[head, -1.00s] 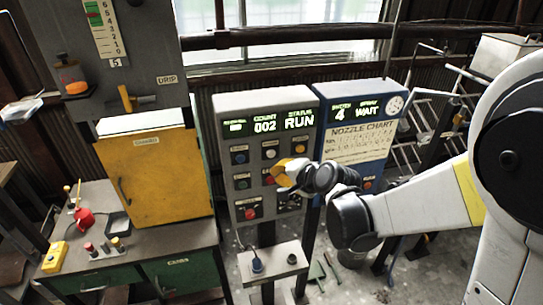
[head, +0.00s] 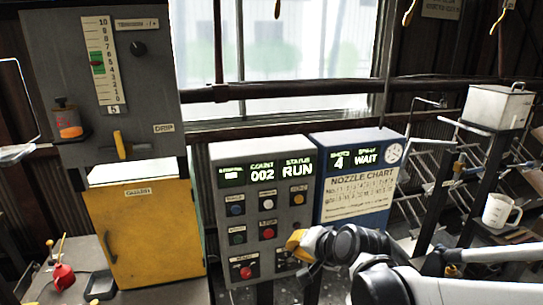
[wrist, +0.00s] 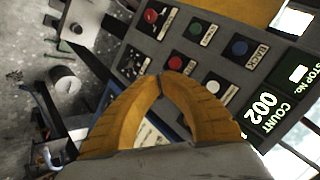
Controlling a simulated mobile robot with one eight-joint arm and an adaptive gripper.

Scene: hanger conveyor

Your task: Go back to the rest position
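My gripper (head: 297,244) is in front of the lower right part of the grey control panel (head: 221,222). In the wrist view its yellow fingers (wrist: 162,84) meet at the tips with nothing between them. The panel carries several coloured buttons, including a red one (head: 246,272) and a white one (head: 268,204). Its display (head: 267,173) reads COUNT 002 and STATUS RUN. My gripper hides part of the panel's bottom right corner. I cannot tell from the head view how far the fingers are from the panel face.
A blue nozzle chart box (head: 355,190) stands right of the panel, behind my arm. A yellow cabinet door (head: 155,235) is at left, under a grey drip unit (head: 105,90). A white jug (head: 499,211) and metal racks are at right. A red oil can (head: 62,277) is at lower left.

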